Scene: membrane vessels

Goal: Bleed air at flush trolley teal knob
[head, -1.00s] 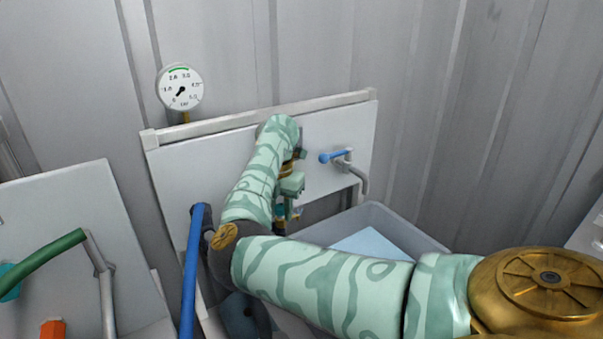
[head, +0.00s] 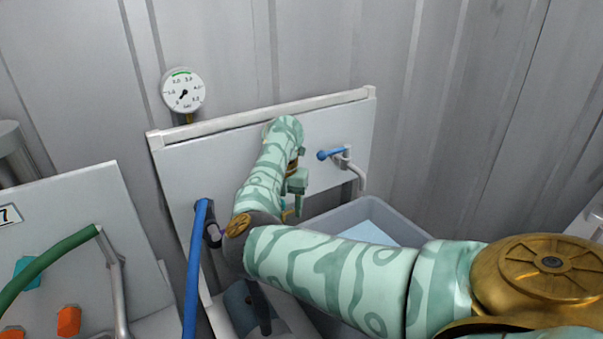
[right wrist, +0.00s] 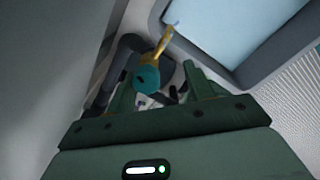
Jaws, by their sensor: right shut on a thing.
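The teal knob (right wrist: 147,78) sits on a brass stem and shows between the fingers of my right gripper (right wrist: 158,88) in the right wrist view. The gripper is shut on the knob. In the head view my right gripper (head: 291,205) is in front of the white back panel (head: 215,175), and my forearm hides most of the knob and its fitting. A round pressure gauge (head: 183,91) is above the panel's left end, its needle near the low end of the scale. My left gripper is not in view.
A blue-handled tap (head: 332,154) with a bent spout is right of my gripper. A grey tub (head: 405,229) with light blue inside stands below. A blue hose (head: 195,265) runs down at left. A green hose (head: 45,262) and orange blocks (head: 69,321) are at lower left.

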